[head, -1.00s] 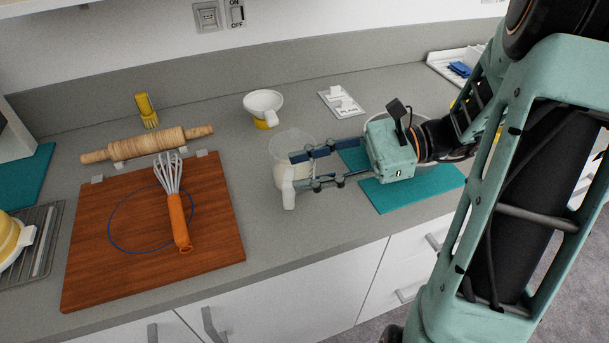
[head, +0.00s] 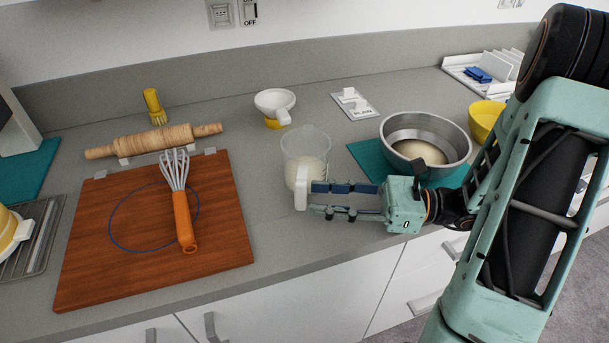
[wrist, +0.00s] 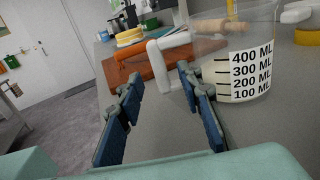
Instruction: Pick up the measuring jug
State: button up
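The measuring jug (head: 305,146) is clear, with a white handle (head: 301,188) facing the counter's front edge and pale contents low inside. It stands upright on the grey counter. In the wrist view its scale label (wrist: 250,72) is at the upper right and its handle (wrist: 160,66) lies ahead, between the directions of the two fingers. My gripper (head: 314,199) is beside the jug's handle, on its right and front side. In the wrist view my gripper (wrist: 160,82) has its blue-padded fingers apart with nothing between them. Whether a fingertip touches the handle I cannot tell.
A wooden board (head: 80,240) with a whisk (head: 183,220) lies to the left. A steel bowl (head: 387,128) stands on a teal mat (head: 364,152) to the right. A white funnel (head: 275,100) stands behind the jug. The counter between board and jug is clear.

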aim_at(300, 196)
jog(key=a, duration=0.5)
jog(key=shift+w, duration=0.35)
grip_shut()
jog(key=shift+r, duration=0.1)
